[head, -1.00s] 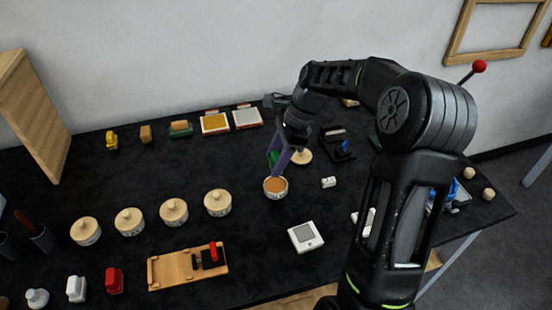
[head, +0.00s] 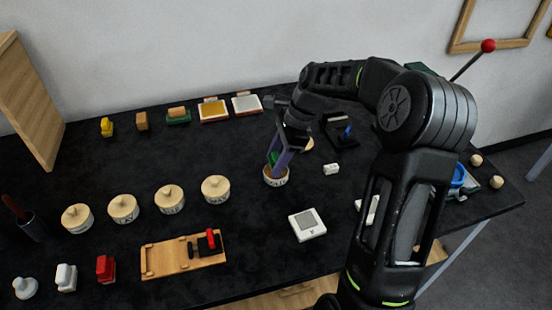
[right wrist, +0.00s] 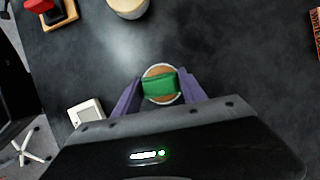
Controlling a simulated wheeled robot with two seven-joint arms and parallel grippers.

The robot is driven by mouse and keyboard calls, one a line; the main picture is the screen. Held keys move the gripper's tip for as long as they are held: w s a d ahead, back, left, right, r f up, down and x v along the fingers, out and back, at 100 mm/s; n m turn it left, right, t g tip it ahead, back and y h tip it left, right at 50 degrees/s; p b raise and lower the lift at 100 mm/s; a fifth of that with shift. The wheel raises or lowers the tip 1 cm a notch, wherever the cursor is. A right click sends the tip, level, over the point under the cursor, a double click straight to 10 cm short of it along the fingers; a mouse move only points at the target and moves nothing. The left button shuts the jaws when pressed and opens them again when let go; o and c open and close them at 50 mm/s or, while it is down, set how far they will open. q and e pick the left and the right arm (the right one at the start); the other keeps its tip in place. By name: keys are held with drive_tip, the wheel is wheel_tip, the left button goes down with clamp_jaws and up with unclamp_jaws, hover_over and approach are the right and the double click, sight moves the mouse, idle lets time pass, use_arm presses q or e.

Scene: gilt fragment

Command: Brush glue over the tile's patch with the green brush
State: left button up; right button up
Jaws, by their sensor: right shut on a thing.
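My right gripper (head: 280,165) is shut on the green brush (head: 273,157), with a purple finger on each side. The brush also shows between the fingers in the right wrist view (right wrist: 159,86). It is at the mouth of an open round pot (head: 276,179) with an orange-brown inside; its lower end is hidden. A white square piece (head: 308,224) with a grey patch on top lies in front and to the right of the pot; I cannot tell for sure if it is the tile. My left gripper is not in view.
Several lidded pots (head: 170,200) stand in a row to the left. A wooden board (head: 160,259) with a red-handled black thing lies in front. A small white block (head: 331,169) stands right of the pot. The black table between the pot and white piece is clear.

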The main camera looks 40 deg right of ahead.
sight(276, 156)
drive_tip(key=shift+f+b, duration=0.3)
drive_tip(key=shift+f, duration=0.2)
idle(0.8)
drive_tip(key=shift+s+f, duration=0.1)
drive_tip(key=shift+f, duration=0.05)
idle(1.5)
drive_tip(key=shift+p, duration=0.35)
wheel_tip(276, 156, up, 7)
drive_tip(key=p, duration=0.6)
idle(0.7)
